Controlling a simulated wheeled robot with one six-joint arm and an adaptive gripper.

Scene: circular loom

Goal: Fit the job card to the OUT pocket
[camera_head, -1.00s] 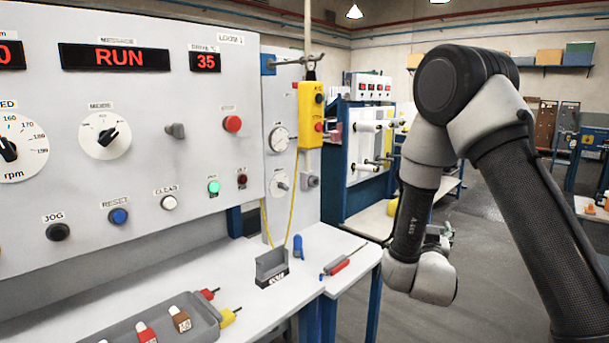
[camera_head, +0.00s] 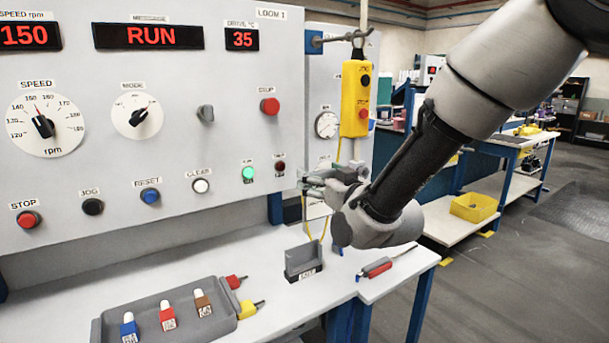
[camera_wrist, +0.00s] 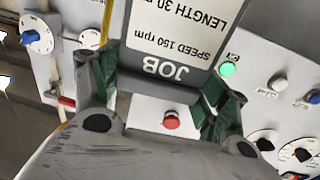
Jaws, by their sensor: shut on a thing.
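The job card (camera_wrist: 185,35) shows in the wrist view as a grey and white card with upside-down print reading JOB, SPEED 150 rpm and LENGTH 30. My gripper (camera_wrist: 157,92) is shut on it, with a green pad on each side. In the head view my gripper (camera_head: 322,183) is in front of the loom panel's right edge, above the table. The grey open-topped pocket (camera_head: 303,260) stands on the table below and slightly left of it, apart from it. I cannot clearly make out the card in the head view.
A grey tray (camera_head: 160,302) with several coloured tagged pieces lies left of the pocket. A red-handled screwdriver (camera_head: 377,267) lies to its right. A yellow pendant (camera_head: 356,98) hangs above my gripper, its yellow cable running down behind. The table between panel and tray is clear.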

